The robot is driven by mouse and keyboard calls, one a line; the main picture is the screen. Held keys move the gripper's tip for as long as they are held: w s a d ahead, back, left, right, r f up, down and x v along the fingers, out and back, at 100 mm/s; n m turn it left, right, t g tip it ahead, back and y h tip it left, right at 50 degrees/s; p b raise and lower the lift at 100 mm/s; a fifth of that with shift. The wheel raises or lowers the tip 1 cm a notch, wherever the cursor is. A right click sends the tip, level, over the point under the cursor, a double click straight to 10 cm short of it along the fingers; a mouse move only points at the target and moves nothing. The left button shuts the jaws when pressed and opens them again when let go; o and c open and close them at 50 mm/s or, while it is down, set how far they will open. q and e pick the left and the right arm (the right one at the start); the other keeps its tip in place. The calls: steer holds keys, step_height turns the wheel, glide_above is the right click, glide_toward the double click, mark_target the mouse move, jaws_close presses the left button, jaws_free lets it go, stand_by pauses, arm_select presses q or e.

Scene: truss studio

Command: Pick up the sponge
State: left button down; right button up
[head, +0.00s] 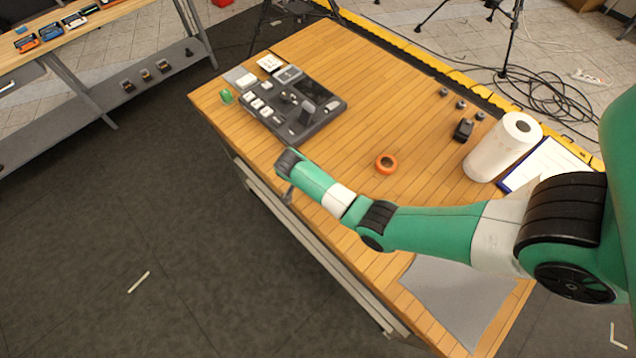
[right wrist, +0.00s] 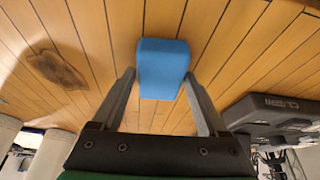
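A blue block, which looks like the sponge (right wrist: 163,68), lies against the wooden tabletop in the right wrist view. My right gripper (right wrist: 160,74) has its fingers spread on both sides of it. A thin gap shows at the left finger, and the right fingertip overlaps the block's edge, so contact there is unclear. In the head view my right gripper (head: 287,194) points down by the table's near left edge. The sponge is not visible in that view and seems hidden by my arm. My left gripper is in neither view.
A dark grey control panel (head: 322,122) stands beyond my right gripper, with a small green object (head: 226,97) beside it. An orange tape roll (head: 386,163), paper towel roll (head: 503,148) and grey cloth (head: 455,295) are on the table (head: 350,75). The table's middle is mostly clear.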

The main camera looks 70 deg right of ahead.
steer(key=c, duration=0.9)
steer(key=shift+r, duration=0.1)
steer(key=shift+r, duration=0.25)
steer(key=r, duration=0.1)
steer(key=r+p, duration=0.2)
steer(key=r, duration=0.1)
steer(key=shift+s+a+r, duration=0.1)
steer(key=shift+s+a, duration=0.1)
steer(key=shift+s, duration=0.2)
steer(key=s+a+r+p, duration=0.6)
steer(key=s+r+p, duration=0.2)
steer(key=s, duration=0.3)
steer(key=shift+s+a+p, duration=0.2)
steer(key=shift+a+p, duration=0.1)
steer(key=shift+p, duration=0.45)
